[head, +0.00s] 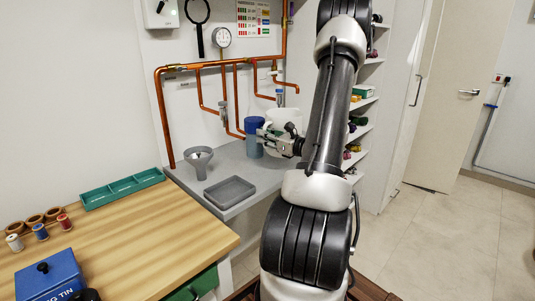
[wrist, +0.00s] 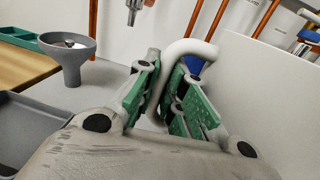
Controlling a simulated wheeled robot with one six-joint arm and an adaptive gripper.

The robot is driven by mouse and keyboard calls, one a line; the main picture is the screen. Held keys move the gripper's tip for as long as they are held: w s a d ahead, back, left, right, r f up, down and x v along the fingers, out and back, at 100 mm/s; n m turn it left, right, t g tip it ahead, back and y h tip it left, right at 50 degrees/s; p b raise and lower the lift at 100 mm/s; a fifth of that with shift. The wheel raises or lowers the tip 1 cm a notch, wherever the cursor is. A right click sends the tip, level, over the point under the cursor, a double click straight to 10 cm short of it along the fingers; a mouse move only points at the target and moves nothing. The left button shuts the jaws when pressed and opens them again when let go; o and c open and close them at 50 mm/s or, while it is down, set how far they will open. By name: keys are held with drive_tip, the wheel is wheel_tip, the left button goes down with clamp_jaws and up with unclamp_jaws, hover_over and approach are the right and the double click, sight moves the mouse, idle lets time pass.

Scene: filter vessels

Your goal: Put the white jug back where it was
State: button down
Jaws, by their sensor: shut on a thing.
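The white jug (head: 285,117) is at the back of the grey counter in the head view, partly hidden by my gripper (head: 270,138). In the wrist view its curved white handle (wrist: 192,48) passes down between the green finger pads of my gripper (wrist: 163,88). The jug's pale body (wrist: 265,85) fills the right side there. My gripper is shut on the handle. A blue vessel (head: 253,138) is just left of the jug in the head view. I cannot tell whether the jug's base touches the counter.
A grey funnel (head: 199,160) and a shallow grey tray (head: 230,191) occupy the counter's (head: 216,175) left and front. Copper pipes (head: 205,64) with fittings run along the wall behind. A wooden bench (head: 150,240) with a green tray (head: 122,188) is at front left; shelves are to the right.

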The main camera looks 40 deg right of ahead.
drive_tip(key=shift+f, duration=2.7)
drive_tip(key=c, duration=1.5)
unclamp_jaws()
drive_tip(key=shift+f, duration=0.1)
